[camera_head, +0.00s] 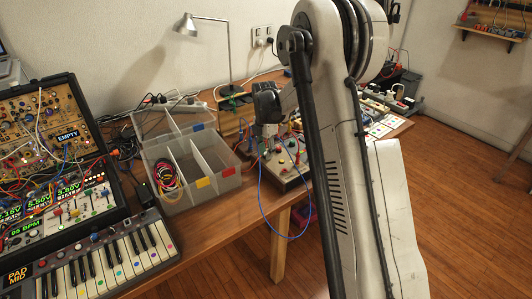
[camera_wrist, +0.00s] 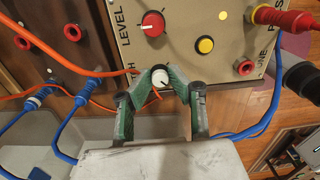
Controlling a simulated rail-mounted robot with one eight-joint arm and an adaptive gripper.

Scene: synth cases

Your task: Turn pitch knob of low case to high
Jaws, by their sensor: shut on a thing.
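The low case (camera_wrist: 215,60) is a beige panel in the wrist view. In the head view the low case (camera_head: 291,178) stands at the table's front edge, partly behind my arm. The pitch knob (camera_wrist: 160,76) is small, dark-sided and white-topped, at the panel's edge. Its label beside it is mostly hidden, with only an "H" showing. My gripper (camera_wrist: 161,80) is shut on this knob, with a green finger on each side. The knob's pointer setting is hard to read. A red knob (camera_wrist: 153,23) sits by the word LEVEL.
A yellow button (camera_wrist: 205,45), a red socket (camera_wrist: 244,67) and a red plug (camera_wrist: 285,18) are on the panel. Orange cable (camera_wrist: 70,72) and blue cables (camera_wrist: 78,112) run close to my fingers. A divided plastic box (camera_head: 222,183) stands left of the case.

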